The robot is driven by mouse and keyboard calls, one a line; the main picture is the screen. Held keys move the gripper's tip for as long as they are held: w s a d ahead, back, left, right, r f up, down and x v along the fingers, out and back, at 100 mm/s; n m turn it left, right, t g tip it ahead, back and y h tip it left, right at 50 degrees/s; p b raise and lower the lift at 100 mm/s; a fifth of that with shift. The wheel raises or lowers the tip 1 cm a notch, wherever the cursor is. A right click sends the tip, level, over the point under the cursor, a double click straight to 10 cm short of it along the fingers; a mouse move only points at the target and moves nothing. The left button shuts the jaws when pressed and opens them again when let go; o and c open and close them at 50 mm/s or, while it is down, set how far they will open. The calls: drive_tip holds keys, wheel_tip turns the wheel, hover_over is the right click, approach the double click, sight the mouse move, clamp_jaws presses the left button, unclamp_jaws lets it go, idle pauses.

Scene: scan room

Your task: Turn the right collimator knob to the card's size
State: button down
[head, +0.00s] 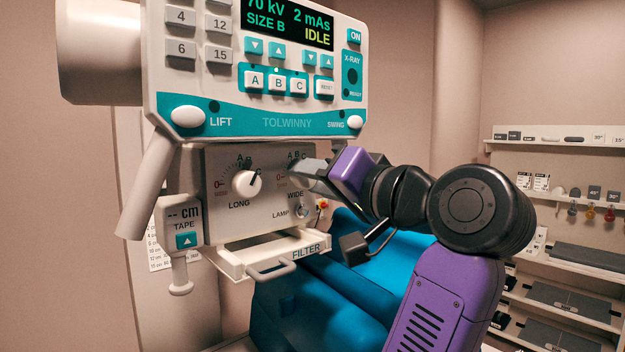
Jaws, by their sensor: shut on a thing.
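The collimator face (222,215) is a grey panel below the console, with two knobs. The left knob (245,183), marked LONG, is white with a dark pointer line toward its upper right, on the C side of its A, B, C scale. The right knob, marked WIDE, is mostly hidden behind my gripper (297,176); its A B C letters (297,155) show above. My gripper comes in from the right and is shut on this knob. The knob's pointer is hidden. The console display (285,22) reads 70 kV, 2 mAs, SIZE B, IDLE. No card is clearly readable.
A LAMP button (300,211) sits just below my gripper. A FILTER tray with a handle (270,270) juts out under the panel. A TAPE unit (180,222) and a grey handle (149,187) are at left. Shelves (560,148) stand at the right wall. A blue padded surface (320,297) lies below.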

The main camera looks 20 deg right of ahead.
drive_tip(key=n+b, duration=0.1)
drive_tip(key=n, duration=0.7)
drive_tip(key=shift+n+y, duration=0.4)
idle(0.4)
drive_tip(key=c, duration=1)
unclamp_jaws()
drive_tip(key=shift+s, duration=0.15)
drive_tip(key=b+v, duration=0.2)
drive_tip(key=v, duration=0.5)
drive_tip(key=shift+s, duration=0.3)
